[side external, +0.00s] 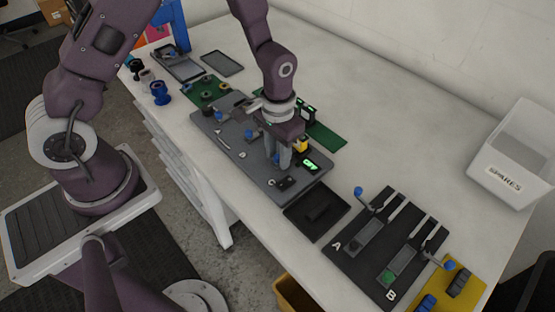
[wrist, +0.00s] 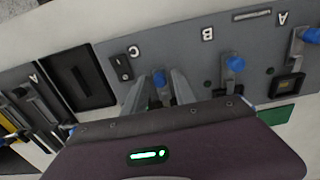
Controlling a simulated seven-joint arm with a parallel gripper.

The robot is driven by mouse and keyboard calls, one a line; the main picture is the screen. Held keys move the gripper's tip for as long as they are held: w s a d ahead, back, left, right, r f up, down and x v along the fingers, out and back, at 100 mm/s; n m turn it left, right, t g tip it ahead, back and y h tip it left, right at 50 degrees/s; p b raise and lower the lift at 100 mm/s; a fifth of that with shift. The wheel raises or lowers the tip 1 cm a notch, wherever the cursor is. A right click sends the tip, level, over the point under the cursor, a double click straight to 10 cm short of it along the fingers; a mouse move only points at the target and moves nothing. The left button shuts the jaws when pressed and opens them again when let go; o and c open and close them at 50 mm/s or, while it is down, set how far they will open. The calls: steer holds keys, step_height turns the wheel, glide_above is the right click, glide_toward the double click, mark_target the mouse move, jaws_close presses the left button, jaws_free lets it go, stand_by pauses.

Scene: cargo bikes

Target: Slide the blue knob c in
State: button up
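Blue knob C (wrist: 160,78) stands on the grey panel (wrist: 202,80) beside the label C. My gripper (wrist: 161,86) points down at the panel, with one finger on each side of this knob. Its fingers look open, with narrow gaps beside the knob. In the side external view, my gripper (side external: 277,158) is low over the panel's near right end and partly hides knob C. Blue knob B (wrist: 236,64) and blue knob A (wrist: 311,36) stand farther along the same panel, clear of my fingers.
A black switch plate (wrist: 122,67) is close beside knob C. A lit green display (side external: 311,163) is near my gripper. A black tray (side external: 317,212) and a dark board (side external: 373,247) with blue-tipped levers lie to the right. A white SPARES bin (side external: 512,165) stands at far right.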

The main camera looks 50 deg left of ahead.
mark_target(278, 155)
step_height(278, 155, up, 4)
steer(key=shift+f, duration=0.15)
steer(key=s+r, duration=0.3)
steer(key=s, duration=0.3)
steer(key=s+a+r+t, duration=0.1)
steer(key=s+r+t, duration=0.1)
steer(key=r, duration=0.5)
steer(key=s+a+r+t, duration=0.1)
steer(key=s+a+r, duration=0.1)
steer(key=r, duration=0.6)
steer(key=s+r+t, duration=0.2)
steer(key=s+r, duration=0.4)
steer(key=s, duration=0.3)
steer(key=shift+a+t, duration=0.3)
steer(key=shift+a, duration=0.15)
